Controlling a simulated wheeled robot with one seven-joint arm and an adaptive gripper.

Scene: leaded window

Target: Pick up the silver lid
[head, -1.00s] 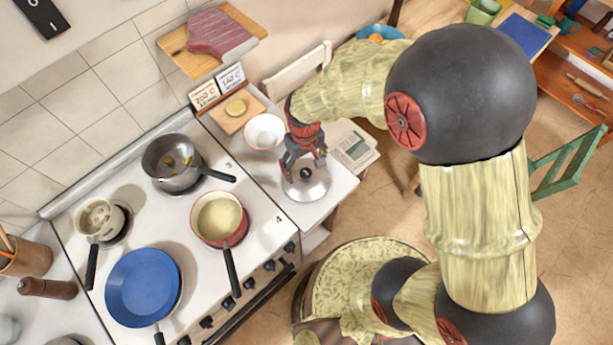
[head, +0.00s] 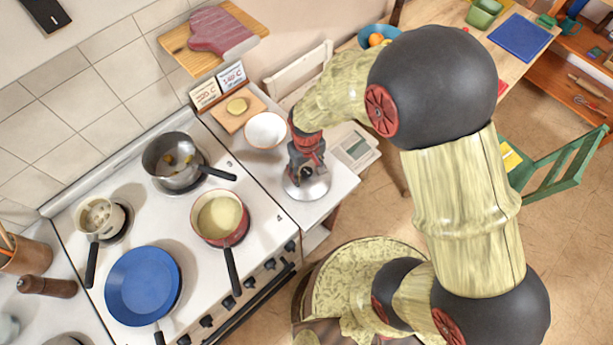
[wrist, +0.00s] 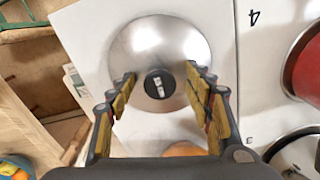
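The silver lid (head: 309,188) lies on the white counter to the right of the stove. It is round and shiny, with a black knob at its centre. In the wrist view the lid (wrist: 142,50) shows whole apart from its lower edge. My gripper (head: 305,172) is right over the lid, pointing down. In the wrist view my gripper (wrist: 160,80) is open, with one finger on each side of the black knob (wrist: 159,83) and a gap on both sides. My gripper hides part of the lid in the head view.
A white bowl (head: 266,130) stands just behind the lid, and a digital scale (head: 355,148) lies to its right. A red pan (head: 220,218) with a dark handle stands on the stove to the left. The counter's front edge is close by.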

